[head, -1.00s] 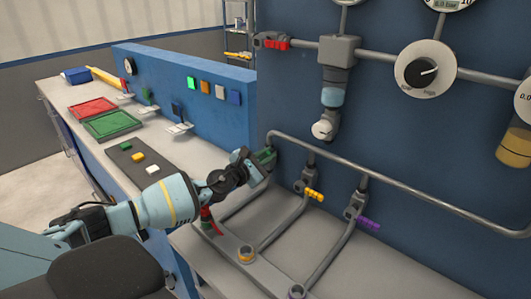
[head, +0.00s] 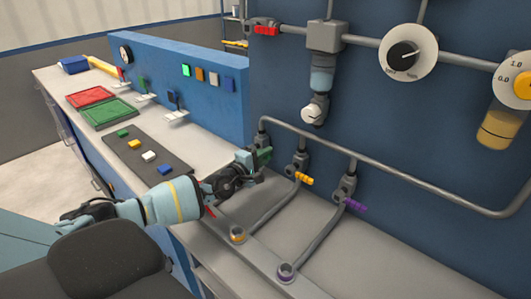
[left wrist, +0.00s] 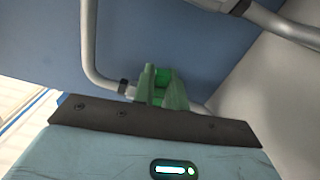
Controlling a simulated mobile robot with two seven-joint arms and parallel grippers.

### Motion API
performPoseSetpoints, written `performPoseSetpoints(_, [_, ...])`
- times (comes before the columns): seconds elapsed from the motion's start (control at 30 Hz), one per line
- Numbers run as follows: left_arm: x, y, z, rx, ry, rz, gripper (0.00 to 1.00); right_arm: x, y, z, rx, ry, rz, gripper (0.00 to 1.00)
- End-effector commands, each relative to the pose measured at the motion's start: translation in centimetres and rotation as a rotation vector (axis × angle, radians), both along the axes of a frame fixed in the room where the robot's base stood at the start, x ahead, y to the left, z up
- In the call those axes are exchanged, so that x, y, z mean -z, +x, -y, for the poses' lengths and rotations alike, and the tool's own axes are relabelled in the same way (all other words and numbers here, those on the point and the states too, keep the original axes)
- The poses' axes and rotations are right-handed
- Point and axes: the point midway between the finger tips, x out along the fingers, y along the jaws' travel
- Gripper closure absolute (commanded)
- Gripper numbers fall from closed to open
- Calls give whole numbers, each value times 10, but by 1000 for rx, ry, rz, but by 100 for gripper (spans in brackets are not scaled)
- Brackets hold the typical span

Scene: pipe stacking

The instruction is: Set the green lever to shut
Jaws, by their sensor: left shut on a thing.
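The green lever (head: 264,155) is at the leftmost valve of the wall pipe, partly hidden by my gripper in the head view. My left gripper (head: 253,162) reaches in from the left and is shut on it. In the left wrist view the green lever (left wrist: 163,76) shows between the fingertips (left wrist: 160,90), beside the grey pipe. The lever's exact angle and valve body are largely hidden. My right gripper is not in view.
A yellow lever (head: 304,178) and a purple lever (head: 355,205) sit on the valves just right. A grey pipe (head: 400,172) runs along the blue wall above them. Red (head: 91,97) and green trays (head: 110,115) lie on the bench at left.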

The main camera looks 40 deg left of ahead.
Motion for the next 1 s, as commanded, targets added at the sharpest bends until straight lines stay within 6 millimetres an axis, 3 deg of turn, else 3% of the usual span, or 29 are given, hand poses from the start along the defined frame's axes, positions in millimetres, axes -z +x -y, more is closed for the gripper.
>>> performPoseSetpoints(0.3, [7,0,-1,0,111,7,100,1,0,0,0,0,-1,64])
performPoseSetpoints(0.8, [9,0,-1,1,134,9,100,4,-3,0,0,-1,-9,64])
performPoseSetpoints(0.83, [9,0,-1,1,134,8,85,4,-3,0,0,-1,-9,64])
performPoseSetpoints(1.0, [9,0,-1,0,132,8,65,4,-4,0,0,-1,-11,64])
